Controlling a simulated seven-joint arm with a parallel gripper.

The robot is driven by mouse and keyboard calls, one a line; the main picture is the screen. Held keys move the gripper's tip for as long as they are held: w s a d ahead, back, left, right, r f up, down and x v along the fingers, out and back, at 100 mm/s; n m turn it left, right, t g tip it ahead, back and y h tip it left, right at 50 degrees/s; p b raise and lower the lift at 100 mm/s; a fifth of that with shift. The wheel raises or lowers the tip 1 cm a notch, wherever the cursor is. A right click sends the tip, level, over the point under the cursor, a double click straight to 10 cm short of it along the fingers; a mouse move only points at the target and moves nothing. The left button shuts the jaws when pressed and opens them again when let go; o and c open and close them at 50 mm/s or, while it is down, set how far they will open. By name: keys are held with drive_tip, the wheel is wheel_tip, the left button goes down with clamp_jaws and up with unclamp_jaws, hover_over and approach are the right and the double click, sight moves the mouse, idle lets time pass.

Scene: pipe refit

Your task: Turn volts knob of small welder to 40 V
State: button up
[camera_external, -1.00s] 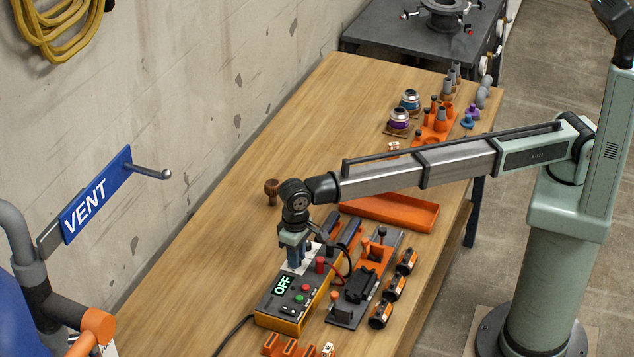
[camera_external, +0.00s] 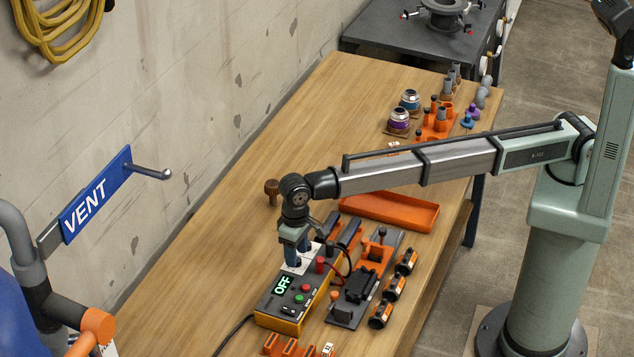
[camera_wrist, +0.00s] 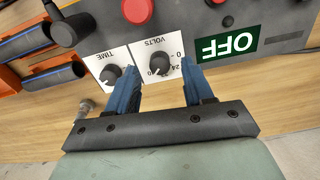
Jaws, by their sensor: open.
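The small welder (camera_external: 279,311) is a dark-faced box with orange sides, and its display (camera_external: 283,285) reads OFF. In the wrist view the panel is upside down, with the same OFF display (camera_wrist: 227,44). The black volts knob (camera_wrist: 159,63) sits on a white dial plate beside the time knob (camera_wrist: 110,75). Its numbers are partly legible, but I cannot tell its setting surely. My gripper (camera_wrist: 160,68) is open, with one blue finger on each side of the volts knob and gaps between. It also shows over the welder's far end in the external view (camera_external: 297,255).
Red and green controls (camera_external: 298,299) and cables crowd the welder's right side. A dark plate with orange fittings (camera_external: 366,285) and several orange-black cylinders (camera_external: 393,287) stand to its right. An orange tray (camera_external: 390,211) lies beyond. Bare wood (camera_external: 215,270) lies to the left.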

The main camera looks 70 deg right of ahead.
wheel_tip(320, 180, up, 12)
drive_tip(key=shift+r, duration=0.15)
idle(0.3)
idle(0.4)
